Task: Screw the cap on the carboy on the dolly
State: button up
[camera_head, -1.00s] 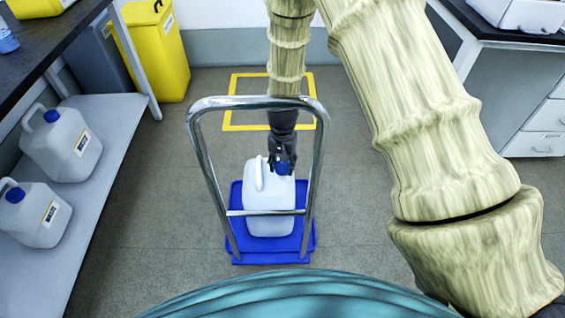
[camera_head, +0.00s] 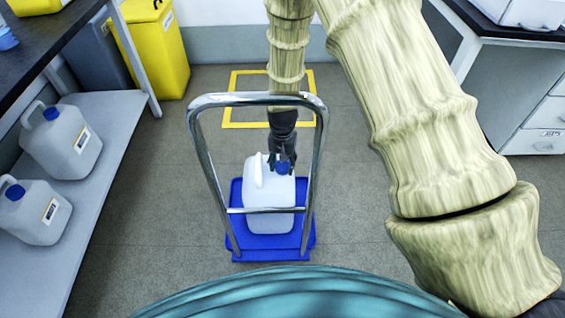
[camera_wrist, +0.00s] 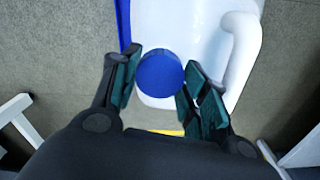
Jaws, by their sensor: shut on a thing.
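The white carboy (camera_head: 268,203) stands upright on the blue dolly (camera_head: 262,246), behind its chrome push handle (camera_head: 204,160). The carboy also shows in the wrist view (camera_wrist: 195,25). The blue cap (camera_head: 283,168) is at the carboy's mouth, and in the wrist view the cap (camera_wrist: 160,75) sits between my fingers. My gripper (camera_head: 283,160) reaches down from above and is shut on the cap, with a teal-padded finger on each side. The neck and threads under the cap are hidden, so I cannot tell how the cap is seated.
Two capped white carboys (camera_head: 62,142) (camera_head: 35,212) stand on the grey shelf (camera_head: 105,185) at the left. A yellow bin (camera_head: 152,50) stands at the back left. A yellow floor square (camera_head: 235,95) lies behind the dolly. A bench with drawers (camera_head: 540,115) is at the right.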

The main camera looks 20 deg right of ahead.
jog(key=shift+f, duration=0.4)
jog(key=o, duration=0.9)
jog(key=c, duration=1.1)
jog(key=shift+r+m+p, duration=0.25)
jog(key=shift+m+p, duration=0.75)
jog(key=shift+p, duration=0.05)
jog(key=m+p, duration=0.3)
jog(key=m, duration=0.2)
jog(key=shift+m+p, duration=0.3)
jog(key=shift+p, duration=0.05)
jog(key=m+p, duration=0.2)
jog(key=m, duration=0.2)
jog(key=shift+p, duration=0.35)
jog(key=shift+f+m, duration=0.3)
jog(key=shift+m, duration=0.8)
